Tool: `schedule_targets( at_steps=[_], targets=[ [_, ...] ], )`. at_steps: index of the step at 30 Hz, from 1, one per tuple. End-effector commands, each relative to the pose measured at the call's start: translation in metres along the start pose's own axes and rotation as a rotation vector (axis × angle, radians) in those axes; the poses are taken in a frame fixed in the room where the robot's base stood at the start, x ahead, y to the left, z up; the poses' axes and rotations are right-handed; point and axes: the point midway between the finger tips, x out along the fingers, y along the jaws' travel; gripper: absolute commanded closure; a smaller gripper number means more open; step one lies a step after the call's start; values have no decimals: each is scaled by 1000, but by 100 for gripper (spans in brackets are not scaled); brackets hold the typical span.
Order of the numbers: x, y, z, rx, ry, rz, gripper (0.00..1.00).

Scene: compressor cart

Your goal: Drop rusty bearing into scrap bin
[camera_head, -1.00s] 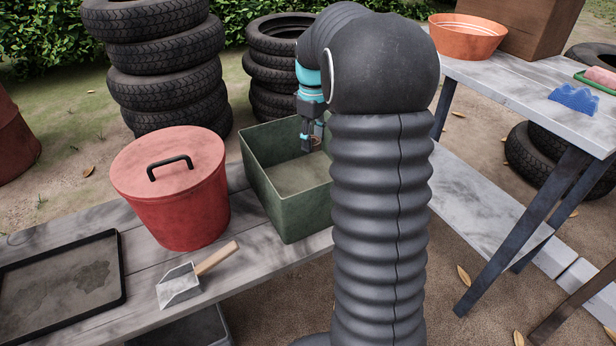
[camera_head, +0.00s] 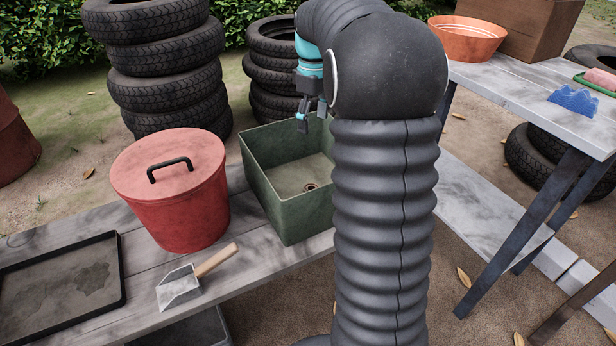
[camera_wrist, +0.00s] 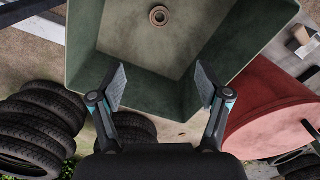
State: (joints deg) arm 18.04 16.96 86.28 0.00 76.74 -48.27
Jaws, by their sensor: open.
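The rusty bearing (camera_head: 310,186), a small brown ring, lies on the floor of the green scrap bin (camera_head: 292,217). In the wrist view the bearing (camera_wrist: 159,16) shows as a ring with a dark hole, flat on the floor of the bin (camera_wrist: 83,45). My gripper (camera_head: 303,122) is above the far part of the bin. In the wrist view my gripper (camera_wrist: 160,90) has its two fingers spread wide with nothing between them. The bearing is apart from the fingers. My arm hides the right side of the bin in the head view.
A red lidded bucket (camera_head: 180,205) stands left of the bin on the grey bench (camera_head: 255,275). A scoop with a wooden handle (camera_head: 185,285) and a black tray (camera_head: 65,285) lie in front. Tyre stacks (camera_head: 165,75) stand behind. A table (camera_head: 510,80) is at the right.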

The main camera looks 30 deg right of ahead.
Motion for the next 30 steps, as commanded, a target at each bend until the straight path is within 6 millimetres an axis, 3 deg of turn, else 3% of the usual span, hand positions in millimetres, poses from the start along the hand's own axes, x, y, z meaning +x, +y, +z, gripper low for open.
schedule_targets(
  at_steps=[4,10,30],
  targets=[
    [-28,1,0,0,2,2,24],
    [-52,1,0,0,1,1,24],
    [-58,1,0,28,2,2,24]
  ],
)
